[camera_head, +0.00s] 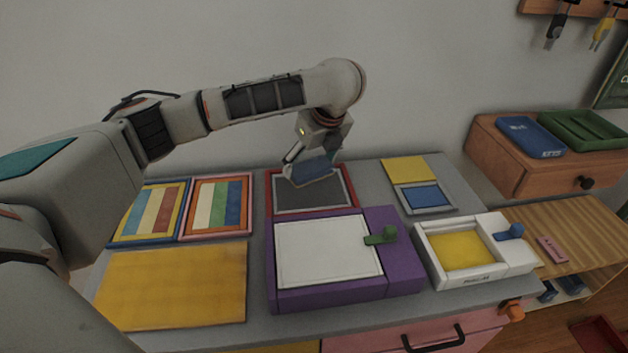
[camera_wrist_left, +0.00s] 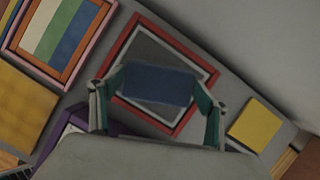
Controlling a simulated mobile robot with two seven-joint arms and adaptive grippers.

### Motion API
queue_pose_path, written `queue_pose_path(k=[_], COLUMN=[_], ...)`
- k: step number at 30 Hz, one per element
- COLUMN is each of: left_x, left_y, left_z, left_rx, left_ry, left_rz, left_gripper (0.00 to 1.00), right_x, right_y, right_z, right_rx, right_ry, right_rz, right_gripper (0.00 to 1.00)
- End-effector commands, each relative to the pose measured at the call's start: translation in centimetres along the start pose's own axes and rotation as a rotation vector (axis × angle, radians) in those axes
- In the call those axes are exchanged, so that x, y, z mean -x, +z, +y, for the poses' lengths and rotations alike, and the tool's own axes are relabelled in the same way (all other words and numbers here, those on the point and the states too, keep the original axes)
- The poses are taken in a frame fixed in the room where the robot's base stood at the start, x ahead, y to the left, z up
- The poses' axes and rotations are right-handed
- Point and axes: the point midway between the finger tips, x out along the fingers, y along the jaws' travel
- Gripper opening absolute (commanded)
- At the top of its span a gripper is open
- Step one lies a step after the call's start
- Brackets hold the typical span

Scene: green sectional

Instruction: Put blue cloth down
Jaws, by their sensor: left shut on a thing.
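A blue cloth (camera_head: 313,168) is held by my left gripper (camera_head: 311,160) above the red-framed grey tray (camera_head: 355,197) at the back of the counter. In the left wrist view the blue cloth (camera_wrist_left: 160,84) spans between the two fingers of my left gripper (camera_wrist_left: 158,92), over the grey middle of the red frame (camera_wrist_left: 183,126). The gripper is shut on the cloth. I cannot tell the exact height of the cloth above the tray. My right gripper is not in view.
A purple box (camera_head: 402,262) with a white panel and green knob stands in front of the tray. Striped framed panels (camera_head: 217,205) lie at left, above a yellow board (camera_head: 173,285). A small blue panel (camera_head: 427,196), yellow square (camera_head: 408,169) and white box (camera_head: 514,256) are at right.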

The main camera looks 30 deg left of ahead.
Motion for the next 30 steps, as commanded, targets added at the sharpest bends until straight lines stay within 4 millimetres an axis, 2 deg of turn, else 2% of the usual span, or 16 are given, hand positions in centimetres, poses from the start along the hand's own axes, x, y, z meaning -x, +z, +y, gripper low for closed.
queue_pose_path(k=[5,10,13,18,25,26,27,30], left_x=[-0.9,-3.4,-4.7,-4.4,-4.4,-4.4,-4.5,-4.5], left_y=[-0.3,-1.4,-2.0,-1.8,-1.8,-1.9,-1.9,-1.9], left_z=[0.0,0.0,0.0,-0.1,0.0,-0.1,-0.1,-0.1], left_rx=[0.0,-0.003,-0.002,0.002,0.001,0.001,0.001,0.001], left_ry=[-0.001,0.004,0.005,-0.002,-0.003,-0.003,-0.003,-0.002], left_rz=[-0.001,0.004,0.003,-0.002,-0.002,-0.002,-0.002,-0.002], left_gripper=[0.47,0.47,0.47,0.47,0.47,0.81,0.91,0.92], right_x=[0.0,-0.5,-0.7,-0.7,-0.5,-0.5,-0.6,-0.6], right_y=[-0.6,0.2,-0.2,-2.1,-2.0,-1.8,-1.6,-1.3], right_z=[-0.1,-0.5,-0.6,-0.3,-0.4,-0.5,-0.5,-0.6], right_rx=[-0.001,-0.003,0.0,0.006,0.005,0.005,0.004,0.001], right_ry=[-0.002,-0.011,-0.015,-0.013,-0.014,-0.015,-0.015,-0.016], right_rz=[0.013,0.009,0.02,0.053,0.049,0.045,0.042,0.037], right_gripper=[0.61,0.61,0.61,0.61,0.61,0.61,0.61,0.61])
